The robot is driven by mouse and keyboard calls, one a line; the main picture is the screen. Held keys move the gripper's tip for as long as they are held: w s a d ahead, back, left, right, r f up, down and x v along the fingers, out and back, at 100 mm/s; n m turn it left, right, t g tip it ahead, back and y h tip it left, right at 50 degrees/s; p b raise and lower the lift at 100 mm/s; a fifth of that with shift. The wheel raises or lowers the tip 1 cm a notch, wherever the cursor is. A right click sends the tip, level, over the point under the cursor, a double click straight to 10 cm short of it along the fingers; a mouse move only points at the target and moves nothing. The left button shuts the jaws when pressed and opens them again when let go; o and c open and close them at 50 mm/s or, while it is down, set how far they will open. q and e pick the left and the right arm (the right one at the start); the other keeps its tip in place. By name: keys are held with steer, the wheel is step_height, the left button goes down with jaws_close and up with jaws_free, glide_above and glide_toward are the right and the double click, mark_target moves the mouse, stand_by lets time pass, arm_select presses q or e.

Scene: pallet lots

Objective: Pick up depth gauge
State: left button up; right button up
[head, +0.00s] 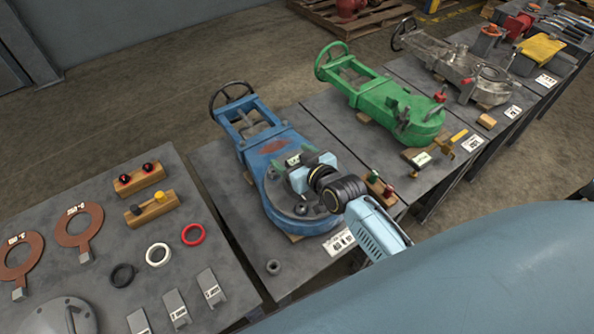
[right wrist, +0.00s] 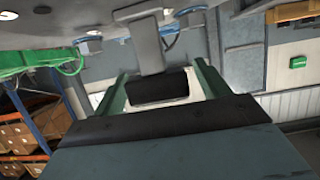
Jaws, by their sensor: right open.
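My right gripper (head: 297,168) is open above the blue valve body (head: 275,150), its wrist coming in from the lower right. A small grey piece with a white, dark-marked face (head: 293,160), which looks like the depth gauge, shows at its fingertips. In the right wrist view, the two green fingers stand apart, with a grey bar and a black block (right wrist: 157,86) between them. I cannot tell whether the fingers touch it. My left gripper is not in view.
A green valve (head: 405,115) and a grey valve (head: 470,70) stand on tables farther right. Brass-coloured tools (head: 453,140) lie beside the green one. The left table (head: 105,205) holds rings, wooden blocks and metal blocks. Gaps separate the tables.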

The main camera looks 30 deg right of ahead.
steer(key=shift+c, duration=0.2)
